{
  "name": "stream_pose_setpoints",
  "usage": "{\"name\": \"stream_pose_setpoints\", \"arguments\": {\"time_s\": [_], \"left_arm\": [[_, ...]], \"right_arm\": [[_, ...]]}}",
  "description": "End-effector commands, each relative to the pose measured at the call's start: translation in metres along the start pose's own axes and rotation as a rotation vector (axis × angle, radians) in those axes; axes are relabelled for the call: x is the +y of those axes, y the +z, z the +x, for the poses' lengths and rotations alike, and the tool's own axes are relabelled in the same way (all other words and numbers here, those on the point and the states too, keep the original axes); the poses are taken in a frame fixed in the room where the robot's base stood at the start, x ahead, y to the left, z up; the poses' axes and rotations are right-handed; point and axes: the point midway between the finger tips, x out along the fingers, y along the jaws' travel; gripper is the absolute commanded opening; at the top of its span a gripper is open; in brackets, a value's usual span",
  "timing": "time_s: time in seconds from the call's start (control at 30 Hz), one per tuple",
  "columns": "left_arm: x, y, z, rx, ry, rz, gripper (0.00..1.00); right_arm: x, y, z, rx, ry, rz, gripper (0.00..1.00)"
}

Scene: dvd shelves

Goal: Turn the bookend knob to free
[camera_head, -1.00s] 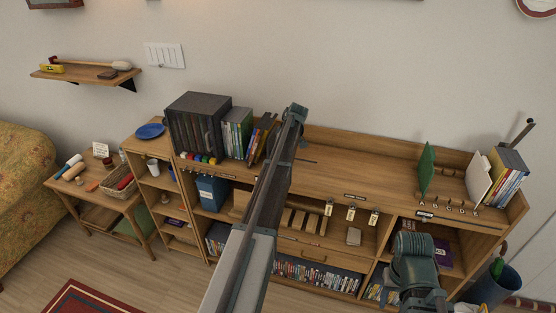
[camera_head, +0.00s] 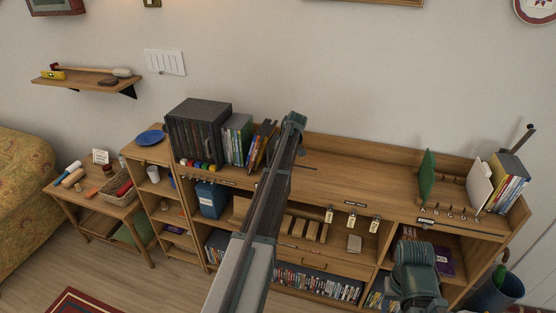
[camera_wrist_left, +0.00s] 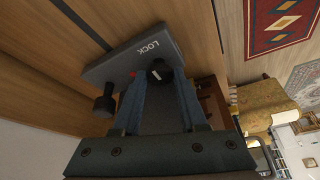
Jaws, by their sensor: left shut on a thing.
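In the left wrist view, the bookend (camera_wrist_left: 128,58) is a dark grey block with the white word LOCK on its face. A round black knob (camera_wrist_left: 158,70) with a white mark sits beside that word, with a small red spot to its left. My left gripper (camera_wrist_left: 159,83) has its fingertips around this knob and is shut on it. A second black knob-like part (camera_wrist_left: 104,104) sticks out at the block's left end. In the head view, my left gripper (camera_head: 294,122) is over the cabinet top behind the leaning books, and its arm hides most of the bookend. My right gripper's fingertips do not show.
Leaning books (camera_head: 261,143) and a dark media box (camera_head: 199,132) stand left of my left gripper. The wooden cabinet top (camera_head: 355,180) is clear to its right, up to a green divider (camera_head: 427,174). My right arm shows low at right.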

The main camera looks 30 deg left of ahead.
Motion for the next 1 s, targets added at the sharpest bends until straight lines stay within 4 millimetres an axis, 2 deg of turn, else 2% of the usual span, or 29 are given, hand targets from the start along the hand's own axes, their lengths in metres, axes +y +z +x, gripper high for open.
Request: {"name": "stream_pose_setpoints", "arguments": {"time_s": [0.4,0.77,0.8,0.93,1.0], "left_arm": [[-0.0043,0.0000,0.0001,-0.001,0.132,0.314,0.00],[-0.0036,-0.0002,0.0002,0.000,0.141,0.340,0.00],[-0.0036,-0.0002,0.0002,0.000,0.141,0.340,0.45],[-0.0035,-0.0002,0.0002,0.000,0.141,0.339,0.69],[-0.0035,-0.0003,0.0002,0.000,0.141,0.339,0.72]], "right_arm": [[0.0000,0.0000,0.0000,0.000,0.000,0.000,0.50],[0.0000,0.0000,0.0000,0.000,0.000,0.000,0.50],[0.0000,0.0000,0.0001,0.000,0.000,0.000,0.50],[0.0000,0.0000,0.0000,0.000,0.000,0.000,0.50],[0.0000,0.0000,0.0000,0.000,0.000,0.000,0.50]]}}
